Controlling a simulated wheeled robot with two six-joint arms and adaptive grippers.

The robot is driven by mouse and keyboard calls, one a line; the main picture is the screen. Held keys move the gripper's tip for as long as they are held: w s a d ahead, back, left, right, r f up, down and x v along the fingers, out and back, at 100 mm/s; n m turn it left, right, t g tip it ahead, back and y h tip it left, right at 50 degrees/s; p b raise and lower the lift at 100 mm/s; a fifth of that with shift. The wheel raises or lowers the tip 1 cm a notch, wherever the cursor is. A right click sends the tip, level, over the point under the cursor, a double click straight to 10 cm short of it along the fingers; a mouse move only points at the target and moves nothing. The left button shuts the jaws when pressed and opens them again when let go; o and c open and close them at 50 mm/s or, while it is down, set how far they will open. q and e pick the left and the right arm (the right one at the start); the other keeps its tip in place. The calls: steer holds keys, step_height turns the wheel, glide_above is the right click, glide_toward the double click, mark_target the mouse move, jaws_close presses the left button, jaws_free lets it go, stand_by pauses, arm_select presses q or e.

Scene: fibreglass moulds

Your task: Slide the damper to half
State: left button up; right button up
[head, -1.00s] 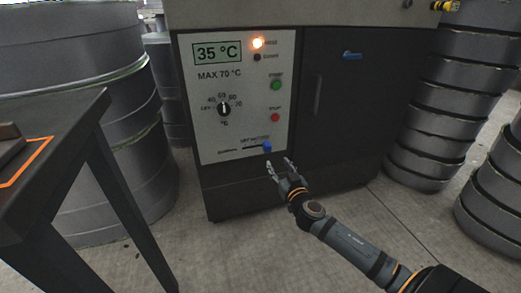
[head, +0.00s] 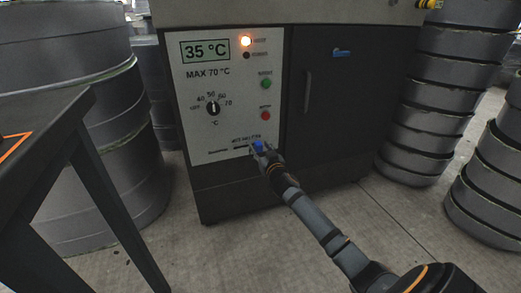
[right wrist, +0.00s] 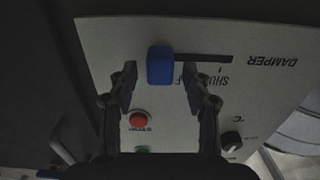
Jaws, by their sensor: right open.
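The damper slider is a blue knob (head: 258,144) at the right end of a dark horizontal slot (head: 241,147), low on the white control panel (head: 205,123). My right gripper (head: 262,150) is open at the knob, and partly covers it in the head view. In the right wrist view, turned upside down, the blue knob (right wrist: 160,65) stands between the two open fingers (right wrist: 158,80), with a gap on each side. There the slot (right wrist: 205,58) runs from the knob toward the DAMPER label. My left gripper is not in view.
Above the slider are a red button (head: 265,115), a green button (head: 266,84), a dial (head: 213,108) and a display (head: 205,50) reading 35 °C. A dark door (head: 340,100) is at the right. Grey moulds stand both sides; a dark table (head: 60,140) is left.

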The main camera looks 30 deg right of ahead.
jaws_close()
steer(key=a, duration=0.2)
steer(key=w+a, duration=0.1)
steer(key=a, duration=0.1)
jaws_free()
steer(key=shift+s, duration=0.1)
stand_by(0.4)
steer(key=v, duration=1.2)
